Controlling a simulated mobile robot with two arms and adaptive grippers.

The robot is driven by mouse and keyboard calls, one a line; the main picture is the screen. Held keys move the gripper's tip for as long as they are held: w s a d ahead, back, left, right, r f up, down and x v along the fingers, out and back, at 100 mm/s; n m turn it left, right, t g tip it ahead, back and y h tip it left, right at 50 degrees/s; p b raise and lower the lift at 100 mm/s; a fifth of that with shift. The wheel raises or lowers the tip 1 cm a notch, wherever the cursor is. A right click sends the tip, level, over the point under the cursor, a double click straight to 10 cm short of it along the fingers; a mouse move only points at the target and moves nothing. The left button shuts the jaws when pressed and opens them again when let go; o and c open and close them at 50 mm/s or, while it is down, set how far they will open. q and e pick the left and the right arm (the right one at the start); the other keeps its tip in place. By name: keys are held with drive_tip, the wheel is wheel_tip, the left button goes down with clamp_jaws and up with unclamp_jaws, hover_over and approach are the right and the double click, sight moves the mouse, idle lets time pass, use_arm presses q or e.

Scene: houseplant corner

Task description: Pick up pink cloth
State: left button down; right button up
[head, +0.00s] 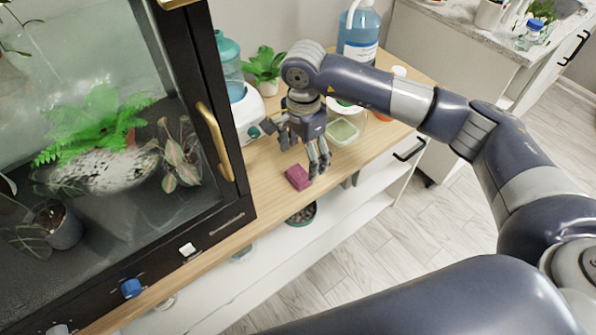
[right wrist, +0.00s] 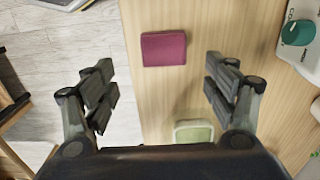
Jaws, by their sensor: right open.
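The pink cloth (head: 298,177) is a small folded magenta block lying on the wooden counter, near its front edge. In the right wrist view the cloth (right wrist: 164,48) lies flat, ahead of the fingers and between their lines, with bare wood around it. My right gripper (head: 302,165) is open and empty above the counter, just beside and behind the cloth in the head view; it also shows in the right wrist view (right wrist: 160,95), fingers spread wide on both sides. It does not touch the cloth as far as I can see. My left gripper is out of view.
A glass plant cabinet (head: 205,130) stands to the left of the cloth. A pale green dish (head: 343,132), a white device (head: 246,112), a potted plant (head: 265,66) and a large blue bottle (head: 358,38) stand behind. The wooden counter (head: 262,195) is clear around the cloth.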

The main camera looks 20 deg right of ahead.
sight(299, 174)
drive_tip(key=shift+w+a+f, duration=0.1)
drive_tip(key=shift+a+f, duration=0.05)
drive_tip(key=shift+f, duration=0.5)
drive_tip(key=shift+w+a+f, duration=0.1)
drive_tip(key=shift+f, duration=0.5)
drive_tip(key=f, duration=0.2)
drive_tip(key=f+p, duration=0.1)
drive_tip(key=f, duration=0.1)
drive_tip(key=shift+a+f+p, duration=0.2)
drive_tip(key=shift+f+p, duration=0.1)
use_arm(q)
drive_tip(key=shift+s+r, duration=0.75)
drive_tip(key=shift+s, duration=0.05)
use_arm(e)
drive_tip(key=c, duration=1)
drive_tip(key=shift+c, duration=0.2)
